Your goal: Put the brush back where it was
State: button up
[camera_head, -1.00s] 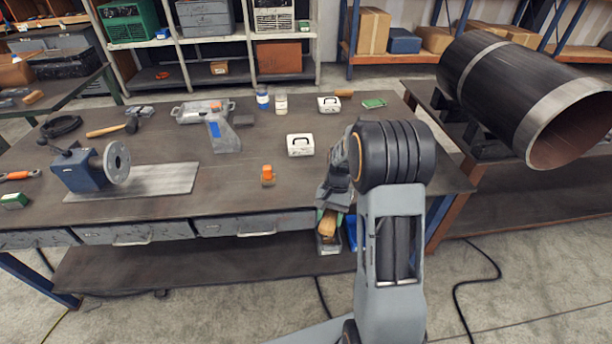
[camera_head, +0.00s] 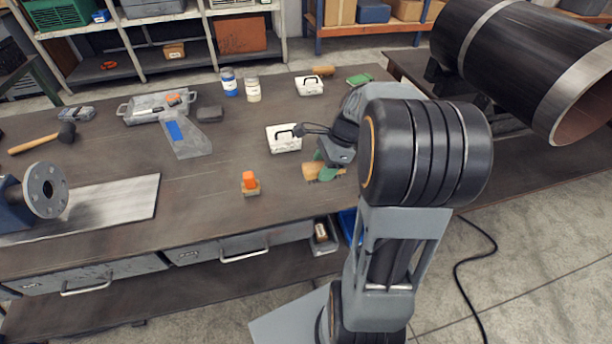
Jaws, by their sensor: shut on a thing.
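The brush (camera_head: 311,171), with a tan wooden body, is held in my gripper (camera_head: 326,172) over the right part of the workbench top (camera_head: 200,210). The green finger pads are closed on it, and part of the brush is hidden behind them. I cannot tell whether the brush touches the bench or hangs just above it.
A white case (camera_head: 284,139) stands just left of my gripper. An orange-topped block (camera_head: 250,184) is nearer the front edge. An open grey bin (camera_head: 323,238) hangs at the front edge. A large pipe (camera_head: 520,60) lies at the right. The bench's front middle is clear.

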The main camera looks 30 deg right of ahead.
jog(key=w+f, duration=0.2)
jog(key=w+a+f, duration=0.1)
jog(key=w+f, duration=0.2)
jog(key=shift+w+a, duration=0.1)
jog(key=shift+w+a+f, duration=0.2)
jog(key=shift+w+f, duration=0.5)
jog(key=shift+f, duration=0.35)
jog(key=shift+f+p, duration=0.3)
jog(key=shift+f, duration=1.05)
jog(key=shift+f, duration=0.15)
jog(key=o, duration=0.9)
